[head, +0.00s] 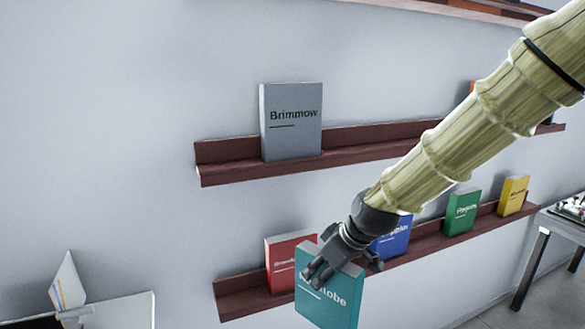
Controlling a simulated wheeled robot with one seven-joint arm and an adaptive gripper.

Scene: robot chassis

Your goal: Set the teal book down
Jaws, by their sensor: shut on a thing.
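The teal book (326,299) is upright in the lower middle of the head view, with part of its title hidden behind my fingers. My gripper (325,268) is shut on its top edge. The book shows in front of the lower wall shelf (240,299) and overlaps the red book there. I cannot tell how far it is from the shelf, and its bottom edge is near the frame's lower border.
The lower shelf holds a red book (283,262), a blue book (392,241), a green book (463,212) and a yellow book (513,195). A grey book (291,122) stands on the upper shelf (222,166). A table (560,228) is at right.

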